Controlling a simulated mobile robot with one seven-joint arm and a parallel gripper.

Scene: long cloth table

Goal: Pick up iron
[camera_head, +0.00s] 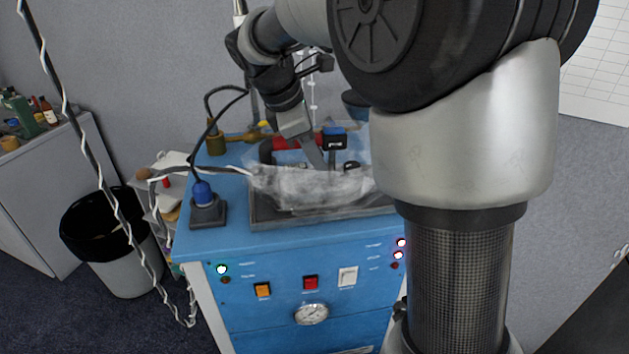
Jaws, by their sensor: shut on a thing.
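My gripper (322,160) reaches down from the arm at the upper middle into the clutter on top of a blue cabinet (250,244). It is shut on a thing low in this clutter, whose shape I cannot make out. Clear crumpled plastic (310,187) lies in front of the fingers and hides part of them. A dark block with a blue top (334,138) is just right of the fingers, and a red item (292,142) is behind them. I cannot tell which of these, if any, is the iron.
A grey tray (268,214) lies under the plastic. A black base with a blue plug (206,208) and cable stands at the cabinet's left front corner. A brass fitting (245,137) is behind. A bin (120,255) and small shelf stand left. My arm covers the right.

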